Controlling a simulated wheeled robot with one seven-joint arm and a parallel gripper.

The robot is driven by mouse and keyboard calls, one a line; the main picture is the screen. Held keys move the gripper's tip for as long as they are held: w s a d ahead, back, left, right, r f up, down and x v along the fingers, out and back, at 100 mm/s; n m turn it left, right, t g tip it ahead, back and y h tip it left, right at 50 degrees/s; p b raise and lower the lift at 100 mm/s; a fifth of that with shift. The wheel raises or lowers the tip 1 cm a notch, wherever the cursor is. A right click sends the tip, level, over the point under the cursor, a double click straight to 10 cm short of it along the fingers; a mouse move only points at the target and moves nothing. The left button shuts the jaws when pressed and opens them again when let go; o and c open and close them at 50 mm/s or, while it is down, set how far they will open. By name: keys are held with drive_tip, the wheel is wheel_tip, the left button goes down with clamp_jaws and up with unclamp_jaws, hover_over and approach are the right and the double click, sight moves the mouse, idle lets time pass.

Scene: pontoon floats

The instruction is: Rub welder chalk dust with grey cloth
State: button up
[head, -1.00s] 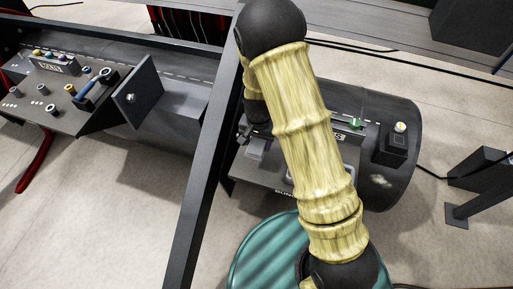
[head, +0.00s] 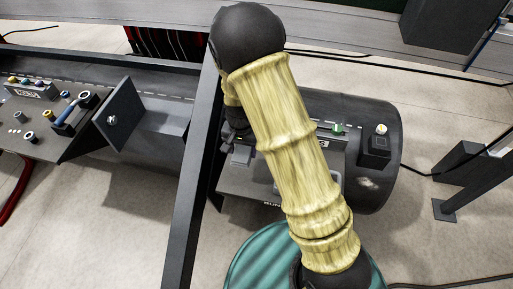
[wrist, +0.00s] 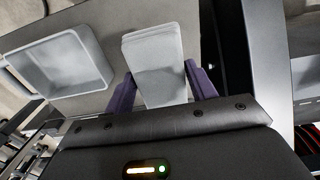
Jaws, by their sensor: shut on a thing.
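The grey cloth (wrist: 157,62) shows in the wrist view as a folded pale grey pad between the two purple fingers of my gripper (wrist: 160,80), which is shut on it. In the head view my own arm hides most of the gripper, near the left part of the dark panel. A pale smudge of chalk dust (head: 368,184) lies on the lower right side of the black drum-shaped body (head: 390,135), right of my arm. The gripper and cloth are apart from this smudge.
A shallow grey tray (wrist: 60,65) sits left of the cloth in the wrist view. A dark frame bar (head: 190,190) runs left of my arm. A black box with a pale knob (head: 378,146) stands above the smudge. A switch panel (head: 40,115) is at far left.

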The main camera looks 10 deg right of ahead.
drive_tip(key=shift+w+d+r+p, duration=0.2)
drive_tip(key=shift+d+p, duration=0.1)
drive_tip(key=shift+d, duration=0.1)
drive_tip(key=w+d+r+n+p, duration=0.1)
drive_tip(key=d+n+p, duration=0.3)
drive_tip(key=d, duration=0.8)
drive_tip(key=p, duration=0.2)
drive_tip(key=shift+w+r+p, duration=0.3)
drive_tip(key=shift+w, duration=0.05)
